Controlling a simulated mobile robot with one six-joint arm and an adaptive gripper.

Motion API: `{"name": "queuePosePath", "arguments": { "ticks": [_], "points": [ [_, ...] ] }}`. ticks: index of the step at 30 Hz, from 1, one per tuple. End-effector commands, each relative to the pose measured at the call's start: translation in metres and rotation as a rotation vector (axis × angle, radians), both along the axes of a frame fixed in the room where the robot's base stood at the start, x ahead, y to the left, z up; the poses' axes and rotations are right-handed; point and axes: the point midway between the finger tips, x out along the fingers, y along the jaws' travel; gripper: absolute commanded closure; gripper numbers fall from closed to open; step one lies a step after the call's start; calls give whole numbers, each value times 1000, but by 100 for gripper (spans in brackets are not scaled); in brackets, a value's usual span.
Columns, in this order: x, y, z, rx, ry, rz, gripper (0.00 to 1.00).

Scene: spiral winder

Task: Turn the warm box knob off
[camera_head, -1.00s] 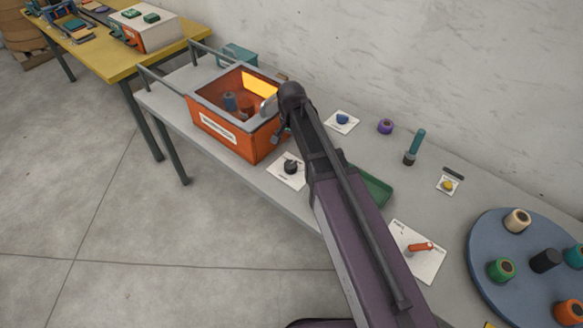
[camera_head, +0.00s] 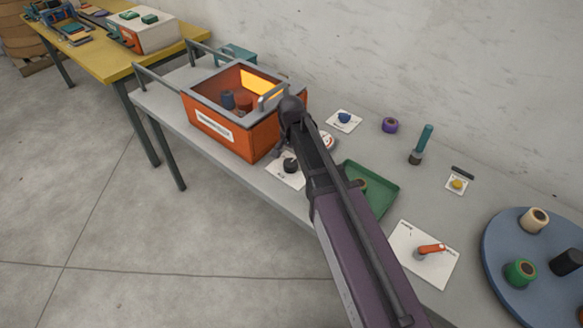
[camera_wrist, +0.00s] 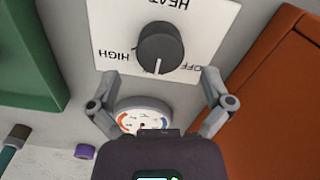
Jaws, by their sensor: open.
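The warm box knob is a black round knob (camera_head: 290,165) on a white plate in front of the orange warm box (camera_head: 262,138). In the wrist view the knob (camera_wrist: 160,47) has a white pointer line aimed down the picture, between the HIGH mark at left and the OFF mark at right. My gripper (camera_wrist: 160,77) is open, its fingertips spread to either side just below the knob in that view, with nothing between them. In the head view my gripper (camera_head: 281,150) is close to the knob; contact cannot be told. The box glows inside.
A round dial gauge (camera_wrist: 143,115) lies near my fingers. A green tray (camera_head: 378,180) is to the right, and the warm box wall (camera_wrist: 265,95) stands close to my right finger. A plate with an orange lever (camera_head: 430,249) and a blue turntable (camera_head: 510,225) are further right.

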Motion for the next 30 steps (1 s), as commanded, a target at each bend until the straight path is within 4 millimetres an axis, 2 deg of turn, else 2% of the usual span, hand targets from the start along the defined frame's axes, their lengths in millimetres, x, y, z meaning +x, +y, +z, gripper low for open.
{"name": "queuePosePath", "arguments": {
  "ticks": [3,12,28,29,30],
  "points": [
    [0,0,-14,0,0,0,0],
    [0,0,-31,0,0,0,0],
    [0,0,-35,0,0,0,0],
    [0,0,-35,0,0,0,3],
    [0,0,-35,0,0,0,15]
  ]
}}
